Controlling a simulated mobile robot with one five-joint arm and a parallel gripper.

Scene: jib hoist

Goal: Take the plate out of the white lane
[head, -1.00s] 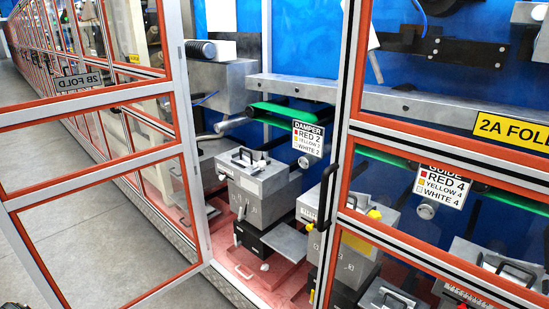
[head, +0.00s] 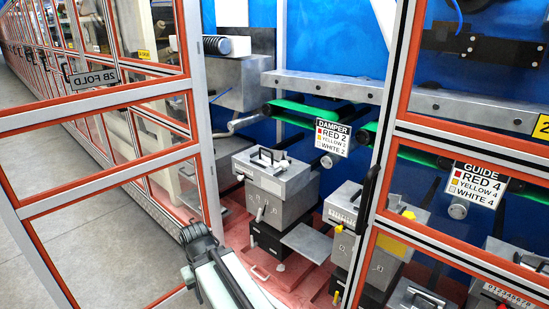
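A flat grey plate (head: 308,243) juts out level beside a grey block with a black handle (head: 274,186), low inside the open bay. I cannot tell which lane is the white one. A sign (head: 332,138) above reads DAMPER, RED 2, YELLOW 2, WHITE 2. My arm reaches in from the bottom edge, and its dark end, my gripper (head: 197,236), is left of the block and apart from the plate. Its fingers are too unclear to tell open from shut.
A red floor (head: 262,262) with a white handle lies below. Grey floor (head: 110,250) is clear at left.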

